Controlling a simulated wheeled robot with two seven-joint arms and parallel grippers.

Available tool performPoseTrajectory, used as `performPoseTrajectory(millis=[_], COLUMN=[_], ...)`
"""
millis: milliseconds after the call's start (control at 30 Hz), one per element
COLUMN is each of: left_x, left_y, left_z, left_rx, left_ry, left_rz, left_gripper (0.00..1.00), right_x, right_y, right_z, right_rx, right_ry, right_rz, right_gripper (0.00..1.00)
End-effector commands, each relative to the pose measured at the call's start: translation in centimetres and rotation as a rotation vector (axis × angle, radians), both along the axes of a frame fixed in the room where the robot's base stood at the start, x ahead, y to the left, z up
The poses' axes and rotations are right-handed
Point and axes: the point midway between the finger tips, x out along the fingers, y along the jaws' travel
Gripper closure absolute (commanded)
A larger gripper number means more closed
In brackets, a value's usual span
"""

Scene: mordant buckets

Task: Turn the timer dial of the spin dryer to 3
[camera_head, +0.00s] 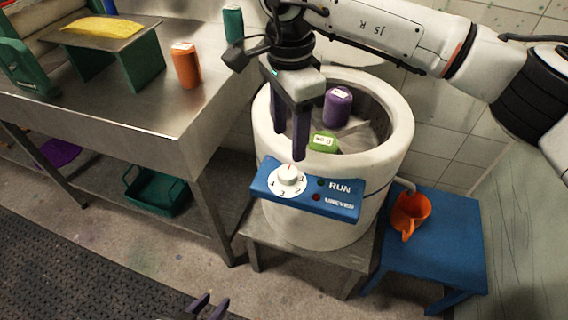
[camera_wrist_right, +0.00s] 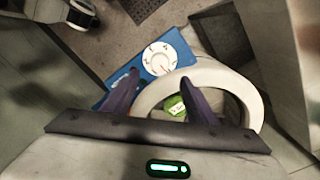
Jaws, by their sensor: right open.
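The spin dryer (camera_head: 398,150) is a round white tub, open at the top, with a blue control panel (camera_head: 335,203) on its front. The white timer dial (camera_head: 288,178) is at the panel's left end; its red mark points away from me, toward the tub. Digits ring the knob, too small to read surely. The dial also shows in the right wrist view (camera_wrist_right: 160,57). My right gripper (camera_head: 287,146) is open, pointing down above and behind the dial, apart from it, over the tub's near rim. My left gripper (camera_head: 211,305) is at the bottom edge, open and empty.
A purple roll (camera_head: 337,106) and a green one (camera_head: 324,142) lie inside the tub. A steel sink table (camera_head: 140,115) with an orange roll (camera_head: 186,66) stands left. A blue stool (camera_head: 455,240) with an orange jug (camera_head: 410,213) stands right.

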Motion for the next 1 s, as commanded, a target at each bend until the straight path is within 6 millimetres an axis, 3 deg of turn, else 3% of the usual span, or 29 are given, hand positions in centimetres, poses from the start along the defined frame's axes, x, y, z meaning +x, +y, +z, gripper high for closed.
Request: performPoseTrajectory(millis=[500, 933, 1000], left_x=[0.3, 0.3, 0.3], left_y=[0.0, 0.0, 0.0], left_z=[1.4, 1.4, 1.4], left_rx=[0.000, -0.001, 0.000], left_ry=[-0.006, -0.006, -0.005], left_rz=[0.000, 0.000, 0.000], left_gripper=[0.69, 0.69, 0.69], right_x=[-0.2, -0.1, -0.1], right_y=[0.2, 0.2, 0.2], right_z=[-8.5, -9.7, -9.7], right_rx=[0.005, 0.005, 0.005], right_ry=[0.006, 0.003, 0.003], right_rz=[0.002, 0.002, 0.002], right_gripper=[0.48, 0.48, 0.59])
